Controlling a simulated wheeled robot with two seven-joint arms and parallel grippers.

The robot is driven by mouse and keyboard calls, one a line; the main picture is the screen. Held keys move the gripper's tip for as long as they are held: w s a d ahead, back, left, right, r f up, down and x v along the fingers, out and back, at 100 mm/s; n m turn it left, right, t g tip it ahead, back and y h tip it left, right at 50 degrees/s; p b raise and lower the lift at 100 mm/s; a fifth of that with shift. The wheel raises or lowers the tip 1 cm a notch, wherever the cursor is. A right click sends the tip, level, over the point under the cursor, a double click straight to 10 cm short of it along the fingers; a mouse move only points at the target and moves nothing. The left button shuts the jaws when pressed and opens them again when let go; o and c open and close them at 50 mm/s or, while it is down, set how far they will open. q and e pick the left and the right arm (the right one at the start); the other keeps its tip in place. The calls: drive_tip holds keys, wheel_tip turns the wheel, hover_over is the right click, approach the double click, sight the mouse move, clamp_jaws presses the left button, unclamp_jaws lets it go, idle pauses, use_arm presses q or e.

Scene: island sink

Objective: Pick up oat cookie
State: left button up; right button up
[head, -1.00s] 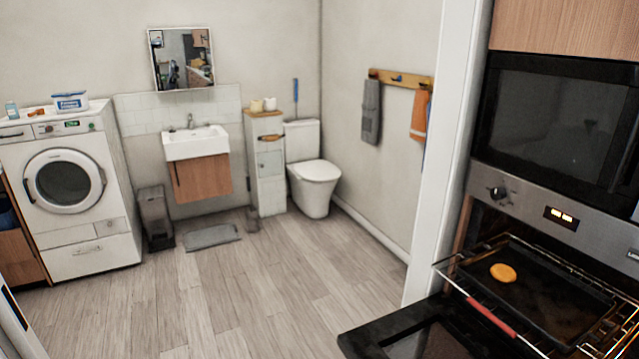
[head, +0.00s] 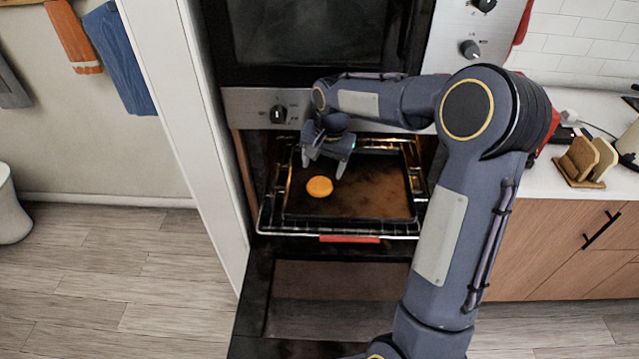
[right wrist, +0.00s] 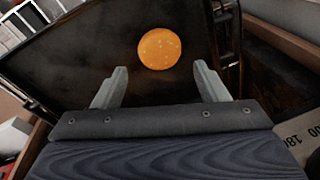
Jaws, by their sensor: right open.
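The oat cookie (head: 319,186) is a round orange disc lying on the dark baking tray (head: 375,205) at its left part. The tray sits on a wire rack pulled out of the open oven. My right gripper (head: 323,168) is open and empty above the tray, just behind the cookie in the head view. In the right wrist view the cookie (right wrist: 159,49) lies beyond the two spread fingertips (right wrist: 160,75), roughly centred between them and not touched. My left gripper is not in view.
The lowered oven door (head: 330,295) extends in front below the rack, which has a red front strip (head: 349,239). The upper oven (head: 310,40) is above my right gripper. A white door frame (head: 190,130) stands close on the left. A counter with a toast rack (head: 585,160) is on the right.

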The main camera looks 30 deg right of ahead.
sight(320, 185)
drive_tip(key=f, duration=0.1)
drive_tip(key=w+f, duration=0.1)
drive_tip(key=shift+w+d+f, duration=0.15)
drive_tip(key=shift+d+f, duration=0.05)
drive_tip(key=shift+f, duration=0.15)
drive_tip(key=shift+f+p, duration=0.35)
drive_tip(key=f, duration=0.3)
drive_tip(key=f+p, duration=0.1)
drive_tip(key=shift+w+f, duration=0.15)
drive_tip(key=shift+w, duration=0.2)
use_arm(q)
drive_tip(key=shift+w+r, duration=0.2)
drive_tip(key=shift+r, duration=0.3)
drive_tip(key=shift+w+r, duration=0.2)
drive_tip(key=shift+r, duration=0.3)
use_arm(e)
drive_tip(key=shift+s+f, duration=0.1)
drive_tip(key=shift+f, duration=0.1)
drive_tip(key=c, duration=0.6)
